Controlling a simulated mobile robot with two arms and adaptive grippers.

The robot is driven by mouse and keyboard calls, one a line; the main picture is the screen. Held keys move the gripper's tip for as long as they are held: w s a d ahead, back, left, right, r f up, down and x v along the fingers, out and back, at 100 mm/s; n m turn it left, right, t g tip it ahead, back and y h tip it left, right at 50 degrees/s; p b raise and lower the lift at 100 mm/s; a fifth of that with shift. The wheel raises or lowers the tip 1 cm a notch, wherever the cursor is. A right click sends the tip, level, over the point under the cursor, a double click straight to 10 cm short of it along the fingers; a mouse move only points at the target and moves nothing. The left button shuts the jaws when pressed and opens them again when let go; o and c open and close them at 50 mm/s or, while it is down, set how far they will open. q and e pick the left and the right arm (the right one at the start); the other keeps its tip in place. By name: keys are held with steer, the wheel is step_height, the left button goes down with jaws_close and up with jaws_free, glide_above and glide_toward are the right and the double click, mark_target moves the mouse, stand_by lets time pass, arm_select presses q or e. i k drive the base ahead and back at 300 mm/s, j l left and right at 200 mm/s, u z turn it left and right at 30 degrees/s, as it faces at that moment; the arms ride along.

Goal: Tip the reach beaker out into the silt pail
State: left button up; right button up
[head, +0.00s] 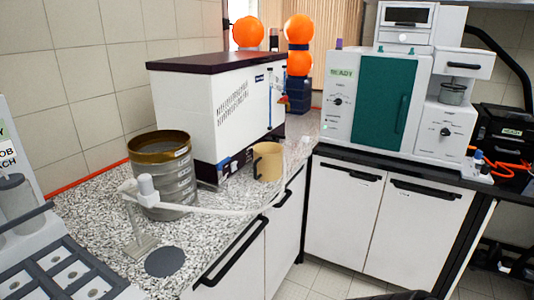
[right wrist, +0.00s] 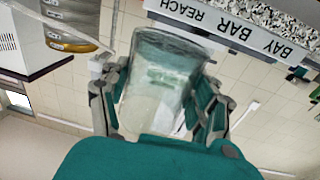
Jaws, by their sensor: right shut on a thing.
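My right gripper (right wrist: 160,95) is shut on a clear beaker (right wrist: 165,50), which fills the middle of the right wrist view between its two fingers. The beaker has a green marking, and a pale area shows low in the picture; I cannot tell whether that is its contents. That view is upside down, as the counter and lettering show. In the head view a small tan vessel with a side handle (head: 267,163) stands on the speckled counter (head: 215,243), in front of a white machine. It looks like the pail, but no label is readable. My left gripper is not in view.
A brass and steel sieve stack (head: 163,180) stands left of the tan vessel, with a white jointed piece (head: 146,187) before it. A grey disc (head: 165,261) lies near the counter edge. The white machine (head: 220,110) blocks the back. A grey rack (head: 70,270) is at left.

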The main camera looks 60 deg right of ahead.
mark_target(268, 156)
steer(key=k+l, duration=0.1)
steer(key=l, duration=1.75)
steer(key=k+l, duration=0.15)
steer(key=l, duration=0.75)
steer(key=i+l, duration=0.2)
steer(key=i, duration=0.25)
